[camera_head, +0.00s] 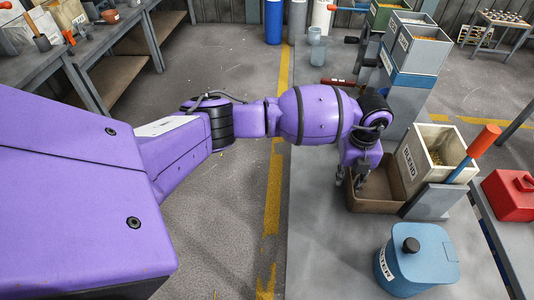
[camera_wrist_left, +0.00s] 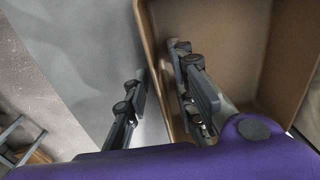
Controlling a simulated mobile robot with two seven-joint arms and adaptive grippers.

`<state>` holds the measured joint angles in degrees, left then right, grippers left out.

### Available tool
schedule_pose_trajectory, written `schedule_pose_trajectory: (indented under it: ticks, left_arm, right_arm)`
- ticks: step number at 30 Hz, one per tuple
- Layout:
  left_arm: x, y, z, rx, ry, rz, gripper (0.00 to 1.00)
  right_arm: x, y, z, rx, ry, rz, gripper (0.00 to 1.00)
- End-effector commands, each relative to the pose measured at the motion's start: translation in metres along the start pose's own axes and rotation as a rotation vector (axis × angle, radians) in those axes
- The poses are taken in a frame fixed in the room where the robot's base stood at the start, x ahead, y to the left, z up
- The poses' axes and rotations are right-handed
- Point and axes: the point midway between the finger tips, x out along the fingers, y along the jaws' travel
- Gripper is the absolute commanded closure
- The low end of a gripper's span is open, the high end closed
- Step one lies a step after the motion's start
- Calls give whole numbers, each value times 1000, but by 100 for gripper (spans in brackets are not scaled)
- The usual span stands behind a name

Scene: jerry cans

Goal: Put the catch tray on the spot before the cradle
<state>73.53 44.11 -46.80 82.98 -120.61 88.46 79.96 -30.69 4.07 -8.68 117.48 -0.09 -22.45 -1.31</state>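The catch tray looks to be the open brown tray (camera_head: 375,207) on the grey bench top, in front of the BLEND box. Its wall and inside fill the right of the left wrist view (camera_wrist_left: 225,35). My left gripper (camera_head: 352,182) reaches down at the tray's left side. In the wrist view its fingers (camera_wrist_left: 158,75) are apart, one outside the tray wall and one inside, with the wall between them. A grey slanted block (camera_head: 432,203) with a blue, orange-handled lever stands right of the tray; I cannot tell whether it is the cradle. My right gripper is out of view.
A blue can (camera_head: 425,262) with a black cap stands in front of the tray. A red can (camera_head: 508,196) is at the right. Bench top (camera_head: 320,245) left of the blue can is clear.

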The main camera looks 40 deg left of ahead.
Motion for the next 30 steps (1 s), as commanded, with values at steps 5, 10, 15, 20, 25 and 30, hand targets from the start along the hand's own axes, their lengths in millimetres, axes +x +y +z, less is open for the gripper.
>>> schedule_pose_trajectory:
  ticks: [5, 10, 15, 20, 25, 30]
  left_arm:
    - [-12, -2, 2, 1, -4, -3, 77]
    - [-44, -2, 2, 2, -7, -6, 77]
    - [-81, -2, 2, 2, -6, -5, 77]
    - [-108, -2, 2, 1, -4, -4, 77]
    - [-123, -2, 1, 2, -3, -4, 77]
    - [-125, -1, 0, 1, -2, -3, 77]
  right_arm:
    - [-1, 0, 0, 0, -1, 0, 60]
    - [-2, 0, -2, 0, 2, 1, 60]
    - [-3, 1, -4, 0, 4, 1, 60]
    - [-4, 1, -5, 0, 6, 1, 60]
    - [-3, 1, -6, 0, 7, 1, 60]
    - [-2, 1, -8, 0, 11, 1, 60]
